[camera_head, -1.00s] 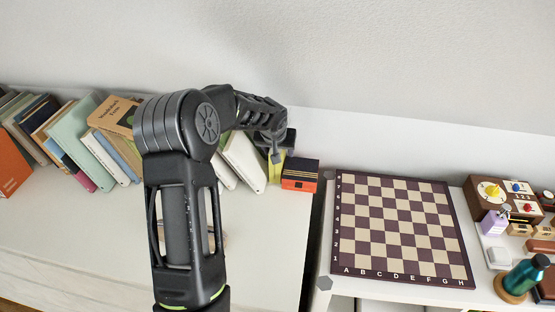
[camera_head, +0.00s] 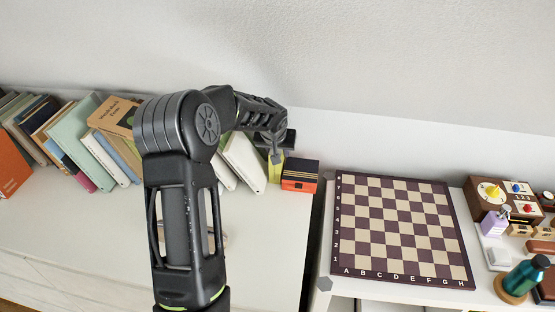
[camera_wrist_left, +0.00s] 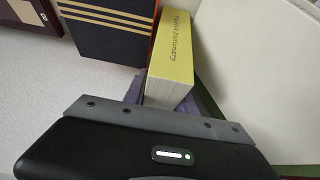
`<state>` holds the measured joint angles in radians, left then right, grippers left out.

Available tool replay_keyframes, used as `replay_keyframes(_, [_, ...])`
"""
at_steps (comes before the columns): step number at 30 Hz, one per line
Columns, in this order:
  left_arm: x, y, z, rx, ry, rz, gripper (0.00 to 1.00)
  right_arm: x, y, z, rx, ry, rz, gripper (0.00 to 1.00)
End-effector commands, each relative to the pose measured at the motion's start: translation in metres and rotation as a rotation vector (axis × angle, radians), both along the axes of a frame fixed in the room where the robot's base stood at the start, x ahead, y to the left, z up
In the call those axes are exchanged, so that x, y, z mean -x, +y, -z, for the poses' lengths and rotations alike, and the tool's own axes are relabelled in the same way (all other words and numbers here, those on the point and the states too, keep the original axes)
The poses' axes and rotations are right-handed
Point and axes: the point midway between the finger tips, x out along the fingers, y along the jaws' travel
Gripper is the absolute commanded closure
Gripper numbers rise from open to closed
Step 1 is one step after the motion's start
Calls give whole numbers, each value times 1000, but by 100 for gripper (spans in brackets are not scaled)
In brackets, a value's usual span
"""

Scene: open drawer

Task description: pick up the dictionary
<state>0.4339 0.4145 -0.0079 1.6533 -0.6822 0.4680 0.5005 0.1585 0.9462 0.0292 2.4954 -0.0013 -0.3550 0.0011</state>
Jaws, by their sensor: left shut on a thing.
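The dictionary is a yellow book with "Dictionary" lettering on its cover or spine. In the left wrist view the dictionary (camera_wrist_left: 172,62) stands out from just beyond my gripper. In the head view a strip of the dictionary (camera_head: 275,172) shows between the white books and the dark and orange box-like book. My left gripper (camera_head: 277,152) reaches down over it from above. The left gripper is shut on the dictionary; its fingers are mostly hidden behind the gripper body in the left wrist view. My right gripper is not in view.
A dark book with gold stripes and an orange side (camera_head: 300,175) stands close right of the dictionary. White books (camera_head: 243,162) lean close on its left. A chessboard (camera_head: 400,230) lies on the right table.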

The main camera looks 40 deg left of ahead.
Motion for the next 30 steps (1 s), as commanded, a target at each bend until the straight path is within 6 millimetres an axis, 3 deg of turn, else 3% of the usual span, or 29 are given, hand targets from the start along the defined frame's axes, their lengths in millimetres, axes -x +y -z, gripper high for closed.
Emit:
replay_keyframes(23, [-1,1,-10,-1,-3,-2,100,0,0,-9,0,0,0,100])
replay_keyframes(30, [1,-1,-42,-2,-5,0,100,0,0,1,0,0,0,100])
